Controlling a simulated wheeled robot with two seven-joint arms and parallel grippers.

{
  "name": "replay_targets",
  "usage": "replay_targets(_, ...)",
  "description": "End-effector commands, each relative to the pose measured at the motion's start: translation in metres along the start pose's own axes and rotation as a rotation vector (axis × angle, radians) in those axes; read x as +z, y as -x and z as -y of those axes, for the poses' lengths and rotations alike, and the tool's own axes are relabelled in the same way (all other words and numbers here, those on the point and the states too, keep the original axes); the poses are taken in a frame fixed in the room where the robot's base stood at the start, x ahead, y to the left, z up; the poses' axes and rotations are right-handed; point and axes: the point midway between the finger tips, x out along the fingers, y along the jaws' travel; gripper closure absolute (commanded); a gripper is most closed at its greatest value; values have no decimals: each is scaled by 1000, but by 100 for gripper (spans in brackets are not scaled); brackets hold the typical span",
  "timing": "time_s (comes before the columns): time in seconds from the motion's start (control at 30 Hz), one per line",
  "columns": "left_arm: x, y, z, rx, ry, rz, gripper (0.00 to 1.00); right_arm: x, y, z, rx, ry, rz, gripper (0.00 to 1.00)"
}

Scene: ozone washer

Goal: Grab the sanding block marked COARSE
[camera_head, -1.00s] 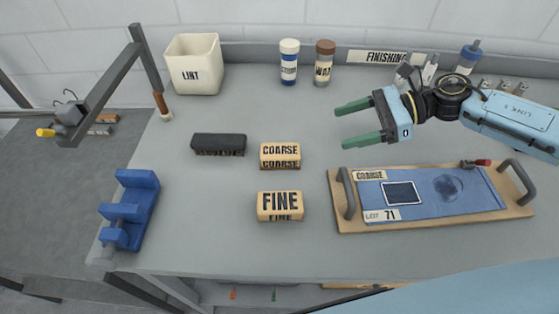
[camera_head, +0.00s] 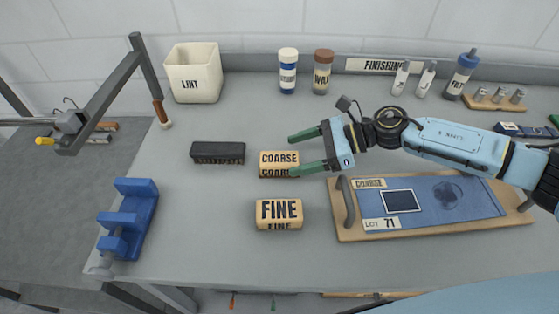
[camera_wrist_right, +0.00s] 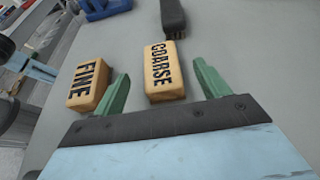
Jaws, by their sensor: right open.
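The sanding block marked COARSE (camera_head: 279,160) is a tan block with black letters in the middle of the grey bench. It also shows in the right wrist view (camera_wrist_right: 164,72). My right gripper (camera_head: 300,152) is open at the block's right end, its two green fingers pointing left. In the right wrist view (camera_wrist_right: 160,85) the block lies ahead, between the lines of the two fingers and nearer the left one. In the head view the lower finger covers a bit of the block's right edge. My left gripper is not in view.
A similar block marked FINE (camera_head: 279,213) lies in front of COARSE. A dark brush (camera_head: 217,152) lies to the left. A wooden board (camera_head: 350,233) with a blue panel is at right. A LINT bin (camera_head: 194,72) and jars (camera_head: 322,70) stand behind. A blue holder (camera_head: 138,205) is at the left edge.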

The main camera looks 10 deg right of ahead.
Motion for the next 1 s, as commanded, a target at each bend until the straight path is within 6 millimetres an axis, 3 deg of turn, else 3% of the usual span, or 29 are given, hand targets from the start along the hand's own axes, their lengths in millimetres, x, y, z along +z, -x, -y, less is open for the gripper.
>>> replay_targets(0.2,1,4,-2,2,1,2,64,1,-26,0,-1,1,1,25)
replay_targets(0.47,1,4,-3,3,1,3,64,0,-28,0,-2,1,0,27)
replay_targets(0.83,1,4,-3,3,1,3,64,0,-27,0,-1,1,0,75)
replay_targets(1.0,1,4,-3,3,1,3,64,0,-27,0,-2,1,1,76)
